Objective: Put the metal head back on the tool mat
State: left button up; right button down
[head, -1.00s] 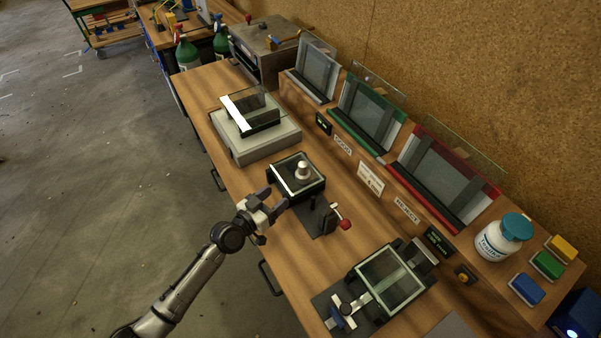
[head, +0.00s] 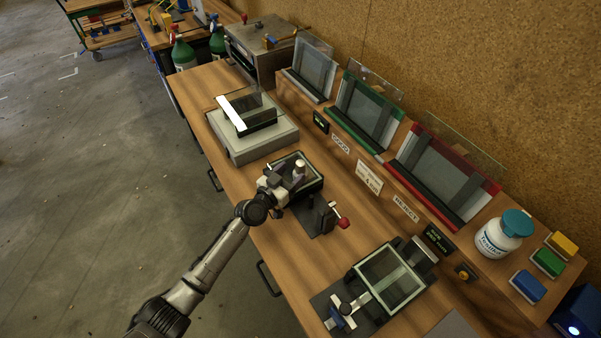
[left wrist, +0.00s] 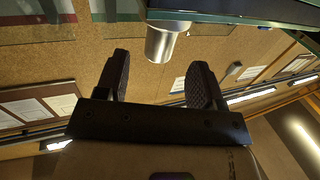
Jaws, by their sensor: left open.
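The metal head (head: 300,167), a small silver cylinder, stands on the glass plate of a dark-framed tilting fixture (head: 318,184) in the middle of the bench. My left gripper (head: 290,175) is open, close beside the head on its near-left side. In the left wrist view the metal head (left wrist: 165,42) lies ahead of the gap between the open fingers (left wrist: 160,65), apart from both. A grey flat sheet (head: 452,329) at the bottom edge of the head view may be the tool mat; I cannot tell. My right gripper is out of view.
A red-knobbed clamp (head: 340,222) stands just right of the fixture. A second glass frame (head: 392,282) sits further right. A grey block (head: 255,145) with a glass piece is to the left. Sloped racks (head: 440,175) line the back. Bare wood (head: 290,265) shows in front.

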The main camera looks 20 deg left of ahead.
aim_at(297, 168)
pick_arm(q)
jog(key=shift+b+x, duration=0.6)
jog(key=shift+x, duration=1.75)
grip_shut()
